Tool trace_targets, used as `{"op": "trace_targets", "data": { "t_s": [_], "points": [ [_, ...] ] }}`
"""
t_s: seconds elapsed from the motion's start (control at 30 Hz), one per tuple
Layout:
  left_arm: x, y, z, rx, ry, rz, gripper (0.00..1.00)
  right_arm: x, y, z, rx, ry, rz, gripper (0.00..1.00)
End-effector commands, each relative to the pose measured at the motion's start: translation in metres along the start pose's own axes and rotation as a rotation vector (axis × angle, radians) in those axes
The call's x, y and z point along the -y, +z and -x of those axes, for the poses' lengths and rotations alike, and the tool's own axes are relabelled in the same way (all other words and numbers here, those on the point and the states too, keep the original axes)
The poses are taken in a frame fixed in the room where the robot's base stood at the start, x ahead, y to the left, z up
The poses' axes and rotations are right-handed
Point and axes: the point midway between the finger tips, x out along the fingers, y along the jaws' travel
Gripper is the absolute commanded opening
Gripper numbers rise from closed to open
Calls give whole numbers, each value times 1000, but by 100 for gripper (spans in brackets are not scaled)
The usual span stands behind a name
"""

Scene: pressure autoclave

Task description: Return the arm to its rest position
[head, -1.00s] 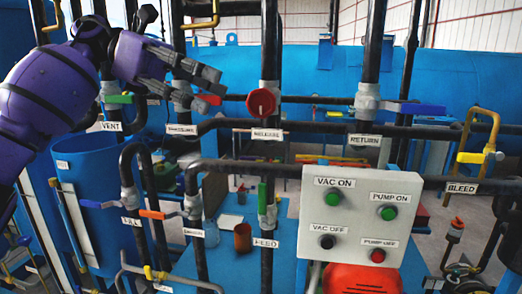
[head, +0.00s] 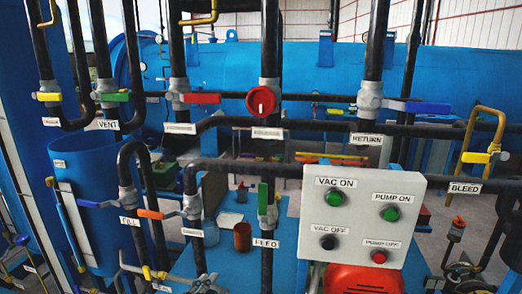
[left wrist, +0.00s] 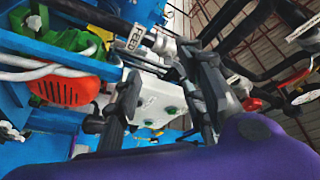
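My left arm is mostly out of the head view. My right gripper is in neither view.
Pipes carry valves with a red handle (head: 201,98), a red round knob (head: 262,101), a blue handle (head: 428,108), an orange handle (head: 151,214) and a green handle (head: 263,198). A blue tank (head: 90,190) stands left. A red part (head: 362,279) sits below the panel.

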Motion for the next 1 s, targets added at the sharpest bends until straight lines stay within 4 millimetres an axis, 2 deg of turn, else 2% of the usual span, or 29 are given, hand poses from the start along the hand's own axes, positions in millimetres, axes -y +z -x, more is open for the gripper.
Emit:
{"op": "trace_targets", "data": {
  "t_s": [0.03, 0.1, 0.17, 0.23, 0.4, 0.5, 0.6, 0.7, 0.8, 1.0],
  "points": [
    [-22, 17, 31, 109, 7, 97, 38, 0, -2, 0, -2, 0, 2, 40],
    [-50, 39, 71, 258, 15, 222, 38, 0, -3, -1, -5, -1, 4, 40],
    [-73, 53, 108, 382, 20, 325, 38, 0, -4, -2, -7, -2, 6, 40],
    [-100, 66, 153, 525, 24, 440, 38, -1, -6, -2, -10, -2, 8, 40],
    [-158, 72, 262, 844, 21, 694, 38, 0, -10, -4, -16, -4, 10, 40],
    [-183, 66, 313, 989, 14, 805, 38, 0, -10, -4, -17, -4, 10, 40],
    [-199, 58, 348, 1089, 8, 882, 38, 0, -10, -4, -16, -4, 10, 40],
    [-207, 53, 367, 1142, 5, 921, 38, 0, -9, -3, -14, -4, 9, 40],
    [-210, 51, 373, 1161, 3, 936, 38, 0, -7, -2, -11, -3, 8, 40],
    [-210, 51, 373, 1160, 4, 934, 38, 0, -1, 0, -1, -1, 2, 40]
  ]
}}
